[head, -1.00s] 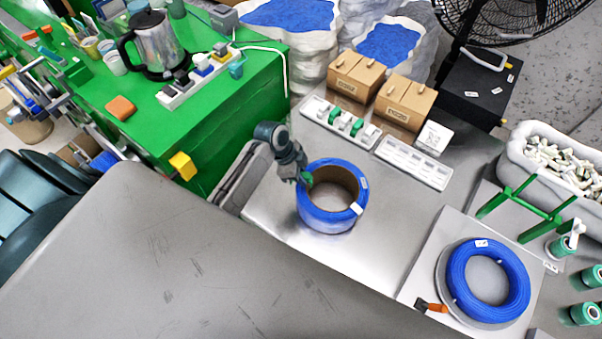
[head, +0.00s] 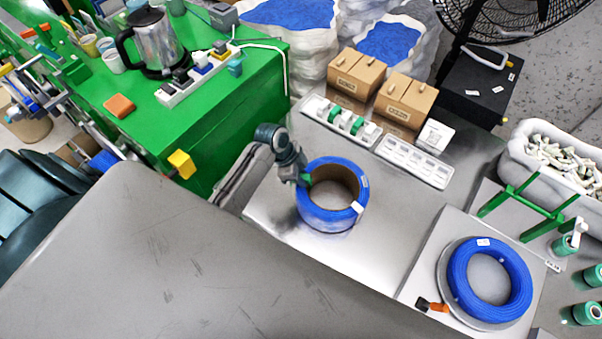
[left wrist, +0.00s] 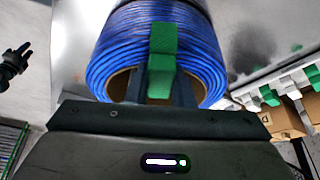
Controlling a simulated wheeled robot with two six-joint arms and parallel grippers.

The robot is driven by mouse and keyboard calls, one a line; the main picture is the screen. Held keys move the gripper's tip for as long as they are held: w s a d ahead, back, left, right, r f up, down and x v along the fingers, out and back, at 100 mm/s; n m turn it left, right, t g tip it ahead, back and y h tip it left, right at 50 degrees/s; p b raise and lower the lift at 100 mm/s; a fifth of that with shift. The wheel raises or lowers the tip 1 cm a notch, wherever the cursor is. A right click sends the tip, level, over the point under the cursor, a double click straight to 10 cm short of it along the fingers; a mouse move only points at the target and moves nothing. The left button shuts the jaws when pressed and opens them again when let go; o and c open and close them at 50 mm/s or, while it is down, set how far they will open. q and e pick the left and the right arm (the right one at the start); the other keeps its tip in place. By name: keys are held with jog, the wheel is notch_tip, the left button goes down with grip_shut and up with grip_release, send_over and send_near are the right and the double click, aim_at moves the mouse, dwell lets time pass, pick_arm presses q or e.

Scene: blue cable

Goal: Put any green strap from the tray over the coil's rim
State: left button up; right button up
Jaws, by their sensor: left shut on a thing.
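The blue coil (head: 330,218) with a brown cardboard core stands on the metal table in the head view. My left gripper (head: 303,181) is at the left side of its rim, shut on a green strap (left wrist: 162,72). In the left wrist view the strap lies across the coil's rim, its far part against the blue windings (left wrist: 115,45). Whether it is fully seated I cannot tell. The white tray (head: 311,106) behind the coil holds more green straps (head: 357,126). A dark claw-like shape (left wrist: 14,62) at the wrist view's left edge looks like my right gripper; its jaws are unclear.
A second white slotted tray (head: 413,162) and cardboard boxes (head: 405,102) stand behind the coil. Another blue coil (head: 457,275) lies on a round plate at the right. A green workbench (head: 225,125) is at the left. The table between the coils is clear.

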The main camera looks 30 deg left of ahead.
pick_arm(q)
jog(key=shift+f, duration=0.3)
jog(key=shift+r, duration=0.1)
jog(key=shift+r+p, duration=0.55)
jog(key=shift+p, duration=0.1)
jog(key=shift+f, duration=0.45)
dwell(1.2)
jog(key=o, duration=1.2)
jog(key=shift+c, duration=0.2)
jog(key=shift+r, duration=0.1)
